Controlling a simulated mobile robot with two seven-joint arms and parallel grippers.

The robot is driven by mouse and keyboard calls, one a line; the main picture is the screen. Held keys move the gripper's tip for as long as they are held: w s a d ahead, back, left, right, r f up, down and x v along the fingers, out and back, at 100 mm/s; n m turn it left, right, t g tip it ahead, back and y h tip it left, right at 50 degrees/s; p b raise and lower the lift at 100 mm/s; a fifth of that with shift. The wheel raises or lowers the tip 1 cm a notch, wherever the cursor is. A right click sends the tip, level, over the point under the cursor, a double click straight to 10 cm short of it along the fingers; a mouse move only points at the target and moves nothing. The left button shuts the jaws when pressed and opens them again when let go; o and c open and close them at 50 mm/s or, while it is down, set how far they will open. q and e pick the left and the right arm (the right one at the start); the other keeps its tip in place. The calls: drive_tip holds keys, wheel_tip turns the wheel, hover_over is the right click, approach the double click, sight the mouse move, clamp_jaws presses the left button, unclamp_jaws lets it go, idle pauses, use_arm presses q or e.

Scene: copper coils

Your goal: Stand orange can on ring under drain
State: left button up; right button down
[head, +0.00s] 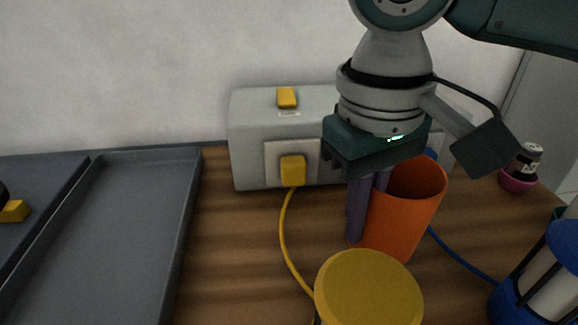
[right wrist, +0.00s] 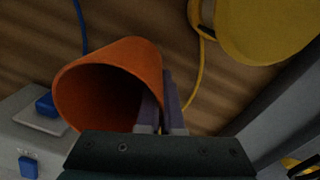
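The orange can (head: 408,210) stands open end up on the wooden table, in front of the grey box; I cannot tell whether its base touches the wood. It also shows in the right wrist view (right wrist: 118,60), its dark opening towards the camera. My right gripper (head: 366,228) reaches down at the can's left side. In the right wrist view my right gripper's fingers (right wrist: 160,90) straddle the can's wall, one inside the rim and one outside, with a narrow gap, and look shut on it. I cannot make out a drain or a ring under one. My left gripper is not in view.
A grey box (head: 250,140) with a yellow plug (head: 292,170) stands by the wall. A yellow-topped object (head: 368,290) is close in front of the can. A grey tray (head: 130,230) lies left.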

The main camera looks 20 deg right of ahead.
wheel_tip(320, 180, down, 3)
drive_tip(key=shift+r, duration=0.15)
drive_tip(key=c, duration=1.1)
unclamp_jaws()
